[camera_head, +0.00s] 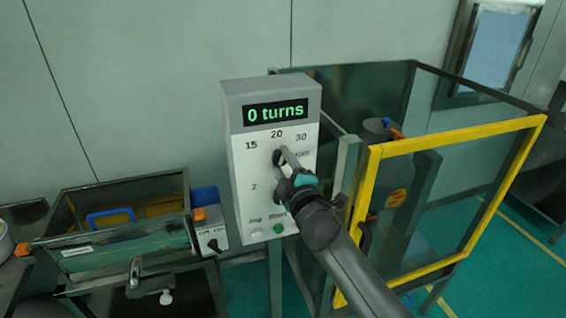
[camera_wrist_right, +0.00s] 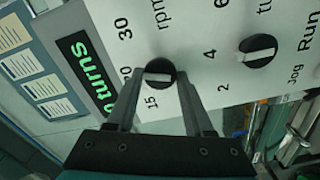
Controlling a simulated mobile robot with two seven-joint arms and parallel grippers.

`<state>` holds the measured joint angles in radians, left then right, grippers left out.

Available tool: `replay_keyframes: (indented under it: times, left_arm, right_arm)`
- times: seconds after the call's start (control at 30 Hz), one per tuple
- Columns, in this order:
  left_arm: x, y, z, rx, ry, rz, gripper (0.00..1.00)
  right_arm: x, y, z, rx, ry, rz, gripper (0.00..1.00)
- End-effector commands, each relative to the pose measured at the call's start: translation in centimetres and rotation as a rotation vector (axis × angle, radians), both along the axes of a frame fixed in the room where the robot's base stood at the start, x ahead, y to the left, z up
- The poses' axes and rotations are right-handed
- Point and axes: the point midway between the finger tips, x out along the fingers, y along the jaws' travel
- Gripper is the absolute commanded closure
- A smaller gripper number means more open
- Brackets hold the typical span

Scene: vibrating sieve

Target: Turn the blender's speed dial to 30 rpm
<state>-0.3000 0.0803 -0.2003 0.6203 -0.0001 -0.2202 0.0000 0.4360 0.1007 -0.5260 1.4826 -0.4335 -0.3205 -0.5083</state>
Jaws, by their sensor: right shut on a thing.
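The control box (camera_head: 236,170) is a light panel with a dark display reading "0 turns". Its speed dial (camera_wrist_right: 160,72) is a round black knob with a pale bar, among the marks 15, 20 and 30 rpm. The bar lies in line with the 20 mark. My right gripper (camera_head: 282,160) reaches up to the panel from the lower right and is shut on the speed dial, a finger on either side. The fingers also show in the right wrist view (camera_wrist_right: 160,86), partly covering the 20. My left gripper is not in view.
In the right wrist view, the turns dial (camera_wrist_right: 258,50) sits beside the speed dial. A green button (camera_head: 279,228) is low on the panel. A yellow-framed guard (camera_head: 372,210) stands close at right. A sieve box with a blue handle (camera_head: 110,216) is at left.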

Motion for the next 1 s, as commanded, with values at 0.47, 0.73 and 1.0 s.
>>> replay_keyframes:
  times: [0.47, 0.73, 1.0]
  left_arm:
    - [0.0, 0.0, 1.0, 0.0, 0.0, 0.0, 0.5]
    - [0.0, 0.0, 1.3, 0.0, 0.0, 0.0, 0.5]
    - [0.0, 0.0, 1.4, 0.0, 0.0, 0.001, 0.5]
  right_arm:
    - [0.0, 0.0, 0.0, 0.37, 0.123, 0.0, 1.0]
    - [0.0, 0.0, 0.1, 0.479, 0.157, 0.0, 1.0]
    - [0.0, 0.0, 0.1, 0.511, 0.167, 0.0, 1.0]
